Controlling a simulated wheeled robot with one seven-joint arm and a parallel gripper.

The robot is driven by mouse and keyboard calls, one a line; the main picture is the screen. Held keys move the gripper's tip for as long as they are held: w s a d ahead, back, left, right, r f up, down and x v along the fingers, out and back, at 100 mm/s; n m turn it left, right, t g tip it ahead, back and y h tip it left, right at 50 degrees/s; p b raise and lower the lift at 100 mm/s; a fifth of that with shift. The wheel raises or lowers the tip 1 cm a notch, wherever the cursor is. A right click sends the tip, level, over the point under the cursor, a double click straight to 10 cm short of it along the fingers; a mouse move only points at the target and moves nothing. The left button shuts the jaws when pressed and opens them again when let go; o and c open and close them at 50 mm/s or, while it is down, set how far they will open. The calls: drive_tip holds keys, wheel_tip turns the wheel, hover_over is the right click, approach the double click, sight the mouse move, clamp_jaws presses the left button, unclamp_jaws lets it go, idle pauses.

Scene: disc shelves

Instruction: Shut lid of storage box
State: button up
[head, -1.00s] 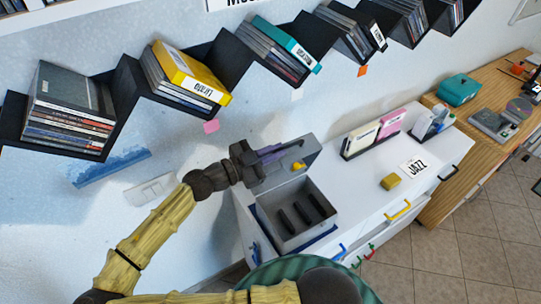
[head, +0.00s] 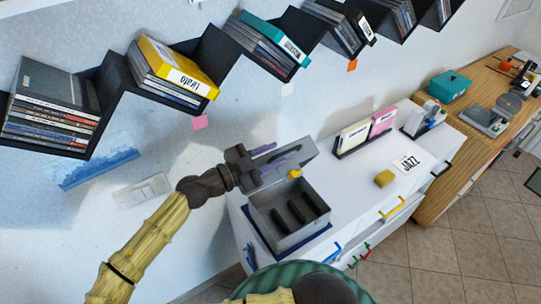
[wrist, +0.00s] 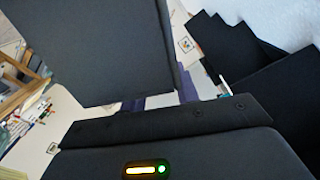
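The grey storage box (head: 284,241) stands on the white cabinet, with several black discs or cases upright inside. Its lid (head: 303,153) is raised and tilted over the back of the box, with a yellow latch (head: 295,173) on its edge. My gripper (head: 274,156) is at the lid's left side, its two purple fingers apart with nothing visible held between them. Whether a finger touches the lid is unclear. In the wrist view, the purple fingers (wrist: 162,98) show with a gap between them. A large dark panel, seemingly the lid (wrist: 95,50), fills the upper left.
The white cabinet top (head: 345,190) holds a yellow block (head: 384,178), a JAZZ card (head: 407,163) and a rack of cases (head: 365,135). A black zigzag shelf (head: 120,85) with discs runs along the wall above. A wooden desk (head: 455,140) stands to the right.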

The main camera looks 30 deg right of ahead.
drive_tip(key=shift+a, duration=0.15)
drive_tip(key=s+a+b, duration=0.1)
drive_tip(key=a+b, duration=0.4)
drive_tip(key=a, duration=1.2)
drive_tip(key=shift+s, duration=0.3)
